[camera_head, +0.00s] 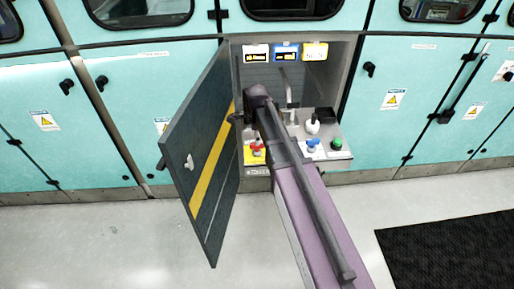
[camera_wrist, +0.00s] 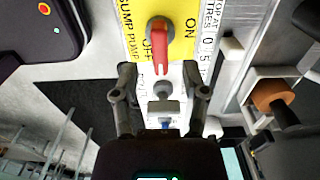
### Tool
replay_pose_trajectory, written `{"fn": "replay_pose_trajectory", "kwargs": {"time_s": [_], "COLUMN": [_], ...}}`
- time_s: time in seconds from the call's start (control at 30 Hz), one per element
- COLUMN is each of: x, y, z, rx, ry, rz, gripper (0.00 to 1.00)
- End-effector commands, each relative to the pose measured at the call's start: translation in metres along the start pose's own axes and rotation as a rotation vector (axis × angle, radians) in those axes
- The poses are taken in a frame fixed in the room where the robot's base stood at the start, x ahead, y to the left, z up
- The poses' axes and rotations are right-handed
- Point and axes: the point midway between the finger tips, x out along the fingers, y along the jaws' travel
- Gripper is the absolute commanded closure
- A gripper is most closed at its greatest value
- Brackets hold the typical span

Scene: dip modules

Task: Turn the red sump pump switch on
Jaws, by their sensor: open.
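The red sump pump switch (camera_wrist: 157,42) sits on a yellow plate (camera_wrist: 178,12) in the wrist view. Its handle lies lengthwise up and down the picture, between the words OFF on the left and ON on the right. In the head view the red switch (camera_head: 257,146) is at the left of the panel inside the open cabinet. My gripper (camera_wrist: 162,92) is open and empty. Its two fingers are spread just below the switch in the wrist view, apart from it. In the head view its fingertips cannot be made out.
The open cabinet door (camera_head: 205,155) stands to the left of my arm. A blue knob (camera_head: 312,144) and a green button (camera_head: 337,143) are on the panel to the right of the switch. Small displays (camera_head: 286,53) are above. A black mat (camera_head: 450,250) lies on the floor at right.

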Motion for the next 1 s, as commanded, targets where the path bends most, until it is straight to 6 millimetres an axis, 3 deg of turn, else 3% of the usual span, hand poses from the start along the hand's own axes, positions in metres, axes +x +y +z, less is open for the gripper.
{"fn": "replay_pose_trajectory", "kwargs": {"time_s": [0.4, 0.97, 1.0], "x": [0.032, 0.037, 0.037], "y": [0.0, 0.0, 0.0], "z": [0.0, 0.0, 0.0], "rx": [0.0, 0.0, 0.0], "ry": [0.0, 0.0, 0.0], "rz": [0.0, 0.0, 0.0], "gripper": [0.43, 0.43, 0.52]}}
